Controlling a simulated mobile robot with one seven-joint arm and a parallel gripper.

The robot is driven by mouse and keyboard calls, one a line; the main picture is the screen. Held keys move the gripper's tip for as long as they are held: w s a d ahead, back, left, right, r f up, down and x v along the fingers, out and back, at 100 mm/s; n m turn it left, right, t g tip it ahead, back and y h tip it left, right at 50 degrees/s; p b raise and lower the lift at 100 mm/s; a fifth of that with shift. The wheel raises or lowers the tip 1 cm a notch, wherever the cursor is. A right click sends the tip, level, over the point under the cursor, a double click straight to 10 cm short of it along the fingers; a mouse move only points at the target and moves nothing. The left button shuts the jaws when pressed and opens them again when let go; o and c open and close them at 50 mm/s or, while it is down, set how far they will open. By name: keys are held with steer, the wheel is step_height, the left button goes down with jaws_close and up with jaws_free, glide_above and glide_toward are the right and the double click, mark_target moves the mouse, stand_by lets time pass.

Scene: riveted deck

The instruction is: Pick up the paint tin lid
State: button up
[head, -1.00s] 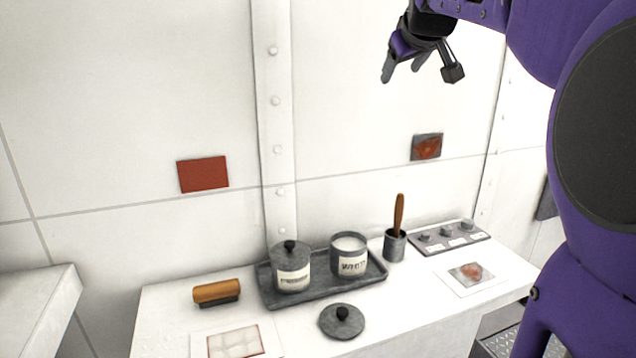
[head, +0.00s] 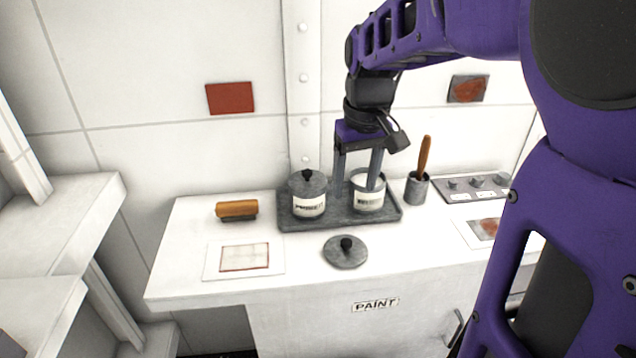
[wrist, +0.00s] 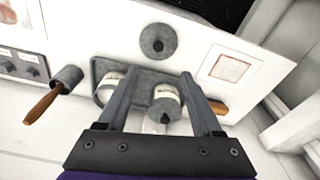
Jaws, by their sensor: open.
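The loose paint tin lid (head: 346,252) is a round grey disc with a black knob, lying flat on the white bench in front of the tray. It also shows in the wrist view (wrist: 158,41), beyond my fingertips. My gripper (head: 357,183) is open and empty, pointing down above the tray, behind the lid. In the wrist view its two fingers (wrist: 158,78) are spread wide. An uncovered tin (head: 367,194) with a white label stands on the tray, partly hidden by one finger. A second tin (head: 308,200) beside it wears a similar knobbed lid.
The grey tray (head: 340,224) holds both tins. A wooden-handled block (head: 237,210) and a framed card (head: 244,258) lie to the left. A cup with a brush (head: 418,186) and a knobbed panel (head: 474,187) stand right. The bench around the lid is clear.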

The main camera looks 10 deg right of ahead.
steer(key=b, duration=0.1)
glide_above(347, 241)
steer(key=s, duration=0.1)
step_height(347, 241, down, 11)
steer(key=shift+a+r, duration=0.1)
steer(key=shift+r, duration=0.1)
steer(key=shift+w+f+b, duration=0.2)
steer(key=shift+f+b, duration=0.1)
steer(key=shift+f, duration=1.05)
steer(key=shift+w+f+b, duration=0.2)
steer(key=shift+f+b, duration=0.1)
steer(key=shift+f, duration=1)
steer(key=shift+c, duration=0.2)
jaws_close()
